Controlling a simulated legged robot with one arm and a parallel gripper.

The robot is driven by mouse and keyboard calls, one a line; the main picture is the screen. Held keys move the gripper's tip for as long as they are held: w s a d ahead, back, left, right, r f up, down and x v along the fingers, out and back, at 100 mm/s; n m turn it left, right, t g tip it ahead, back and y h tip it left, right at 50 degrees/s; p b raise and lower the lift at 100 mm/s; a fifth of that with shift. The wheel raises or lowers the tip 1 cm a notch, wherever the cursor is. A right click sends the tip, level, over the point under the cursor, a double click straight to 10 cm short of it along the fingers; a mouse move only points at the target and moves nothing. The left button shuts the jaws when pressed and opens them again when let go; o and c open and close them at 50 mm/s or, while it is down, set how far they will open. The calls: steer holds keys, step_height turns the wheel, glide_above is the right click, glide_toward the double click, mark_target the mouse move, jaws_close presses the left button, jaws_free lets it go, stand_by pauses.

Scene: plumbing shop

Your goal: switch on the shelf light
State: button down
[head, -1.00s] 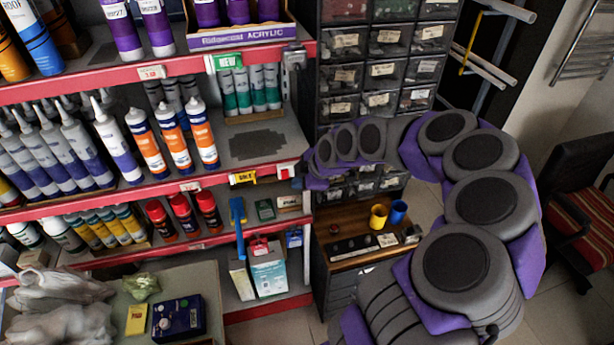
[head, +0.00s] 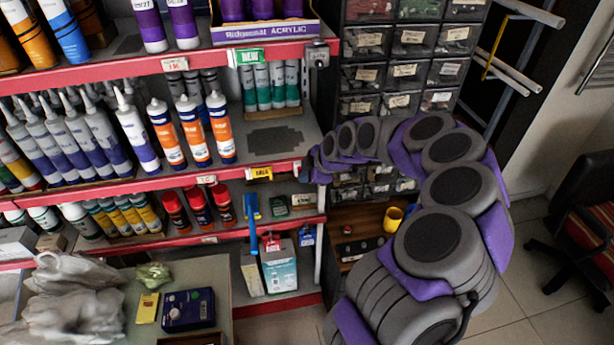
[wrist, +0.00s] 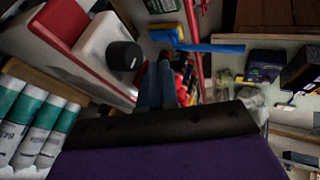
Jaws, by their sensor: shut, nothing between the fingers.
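A pale box with a dark round knob (head: 319,54) is fixed at the right end of the upper red shelf edge. In the wrist view, a white box with a black knob (wrist: 124,55) sits beside a red edge, left of my fingertips; I cannot tell if it is the same box. My gripper (head: 314,172) is at the right end of the middle shelf edge, below the upper box. In the wrist view, its blue-grey fingers (wrist: 158,82) are together and empty, apart from the knob. The gripper hides the end of the middle shelf edge.
Green tubes (head: 270,87) stand left of the upper box. A blue brush (head: 251,212) hangs below the middle shelf. Drawer cabinets (head: 405,70) stand behind my arm. A counter (head: 215,275) with bags is at lower left.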

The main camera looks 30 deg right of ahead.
steer(key=shift+w+d+b, duration=0.1)
steer(key=shift+w+b, duration=0.05)
steer(key=shift+b, duration=0.2)
